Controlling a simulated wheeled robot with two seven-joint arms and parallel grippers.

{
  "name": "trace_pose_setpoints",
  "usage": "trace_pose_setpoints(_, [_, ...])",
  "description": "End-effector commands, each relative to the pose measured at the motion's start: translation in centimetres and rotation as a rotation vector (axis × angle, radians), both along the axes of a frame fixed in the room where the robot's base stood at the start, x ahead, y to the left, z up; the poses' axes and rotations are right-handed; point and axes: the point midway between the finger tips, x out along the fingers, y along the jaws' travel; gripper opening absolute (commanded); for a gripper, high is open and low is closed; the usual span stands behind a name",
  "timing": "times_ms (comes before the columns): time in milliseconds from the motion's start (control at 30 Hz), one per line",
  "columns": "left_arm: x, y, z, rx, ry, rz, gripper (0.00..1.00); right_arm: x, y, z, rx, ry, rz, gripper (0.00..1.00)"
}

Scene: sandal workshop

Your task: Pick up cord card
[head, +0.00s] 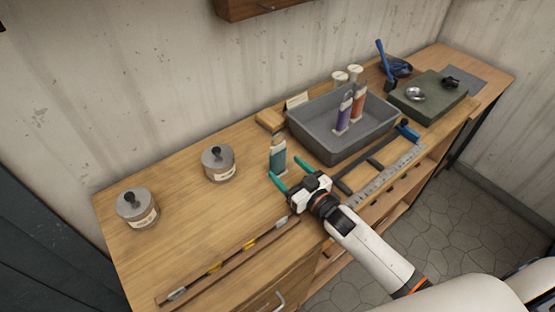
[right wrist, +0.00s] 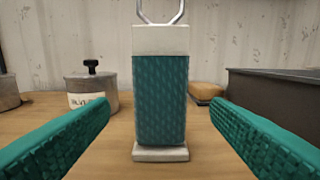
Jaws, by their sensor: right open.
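The cord card (head: 278,157) is an upright card wound with teal cord, with pale ends and a metal hook on top. In the right wrist view the cord card (right wrist: 160,100) is centred and upright. My right gripper (head: 284,167) is open, its two teal fingers pointing at the card. In the right wrist view the fingers of my right gripper (right wrist: 160,106) lie to either side of the card, with clear gaps and no contact visible. My left gripper is not in view.
A grey bin (head: 318,140) behind holds a purple card (head: 343,112) and an orange card (head: 359,102). Two lidded jars (head: 218,164) (head: 138,208) stand left. A ruler (head: 385,178) lies right, a long rod (head: 215,267) near the front edge. The bench between is clear.

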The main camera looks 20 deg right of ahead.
Motion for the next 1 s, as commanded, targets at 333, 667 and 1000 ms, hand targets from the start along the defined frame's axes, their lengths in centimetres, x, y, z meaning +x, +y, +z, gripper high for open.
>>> trace_pose_setpoints(333, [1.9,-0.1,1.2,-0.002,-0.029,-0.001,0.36,3.8,1.4,0.3,0.002,0.001,-0.001,0.72])
trace_pose_setpoints(667, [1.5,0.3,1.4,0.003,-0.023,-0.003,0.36,5.9,2.2,0.0,0.000,0.002,0.001,0.72])
trace_pose_setpoints(1000, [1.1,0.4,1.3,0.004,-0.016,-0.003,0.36,5.9,2.2,0.0,0.000,0.002,0.000,0.36])
